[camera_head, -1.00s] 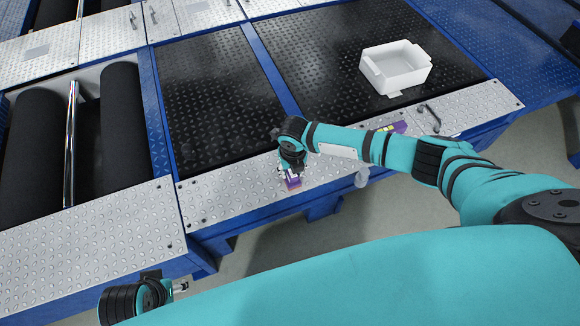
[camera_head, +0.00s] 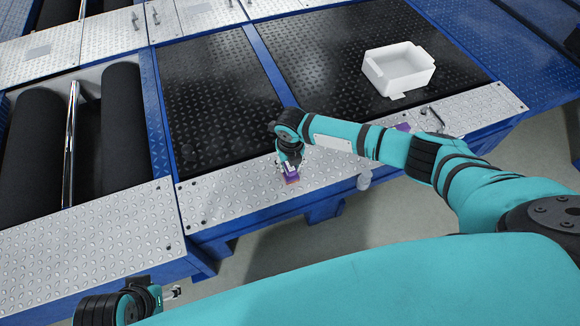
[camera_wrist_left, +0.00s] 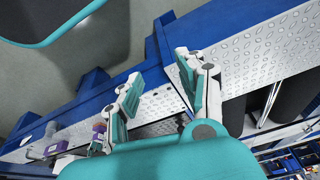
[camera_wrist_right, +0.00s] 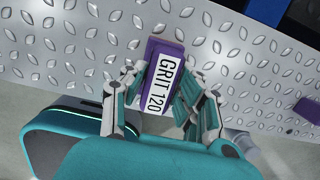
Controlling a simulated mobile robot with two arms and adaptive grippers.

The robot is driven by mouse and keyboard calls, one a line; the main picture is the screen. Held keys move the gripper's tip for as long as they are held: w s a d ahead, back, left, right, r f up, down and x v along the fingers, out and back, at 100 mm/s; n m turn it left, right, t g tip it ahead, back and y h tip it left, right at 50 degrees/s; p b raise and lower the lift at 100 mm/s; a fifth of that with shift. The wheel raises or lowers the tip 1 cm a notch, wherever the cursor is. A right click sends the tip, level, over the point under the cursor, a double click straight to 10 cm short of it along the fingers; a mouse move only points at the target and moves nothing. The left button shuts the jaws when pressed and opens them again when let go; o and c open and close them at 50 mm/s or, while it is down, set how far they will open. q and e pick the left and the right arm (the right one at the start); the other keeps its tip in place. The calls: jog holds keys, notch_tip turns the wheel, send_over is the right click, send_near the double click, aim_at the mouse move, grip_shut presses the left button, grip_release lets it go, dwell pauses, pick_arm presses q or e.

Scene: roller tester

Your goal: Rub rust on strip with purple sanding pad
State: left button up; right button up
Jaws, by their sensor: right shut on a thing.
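The purple sanding pad (camera_head: 291,179), labelled "GRIT 120", is in my right gripper (camera_head: 289,168) over the silver tread-plate strip (camera_head: 235,195). In the right wrist view, the fingers of my right gripper (camera_wrist_right: 155,105) are shut on the pad (camera_wrist_right: 178,50) from both sides. The pad's far end is against or just above the strip (camera_wrist_right: 85,40); I cannot tell which. No rust patch shows clearly; the pad and gripper may cover it. My left gripper (camera_head: 174,292) is low, in front of the machine. In the left wrist view it (camera_wrist_left: 158,88) is open and empty.
A white open box (camera_head: 400,72) stands on the black plate. Another purple block (camera_head: 403,127) lies on the strip to the right, partly behind my right arm. A translucent cylinder (camera_head: 364,180) stands near the strip's front edge. Black rollers (camera_head: 122,125) lie to the left.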

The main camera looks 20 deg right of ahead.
jog(key=shift+w, duration=0.2)
pick_arm(q)
jog(key=shift+a+r, duration=0.1)
jog(key=shift+r, duration=0.4)
pick_arm(e)
jog(key=shift+r, duration=0.1)
jog(key=shift+r, duration=0.1)
jog(key=shift+r+p, duration=0.5)
jog(key=shift+p, duration=0.1)
jog(key=shift+r+p, duration=0.8)
jog(key=shift+r, duration=0.1)
notch_tip(320, 180, up, 2)
jog(key=shift+p, duration=1)
pick_arm(q)
notch_tip(320, 180, down, 20)
jog(key=g, duration=0.1)
jog(key=shift+s+r+p, duration=0.25)
jog(key=shift+s+p, duration=0.2)
pick_arm(e)
jog(key=shift+r, duration=0.5)
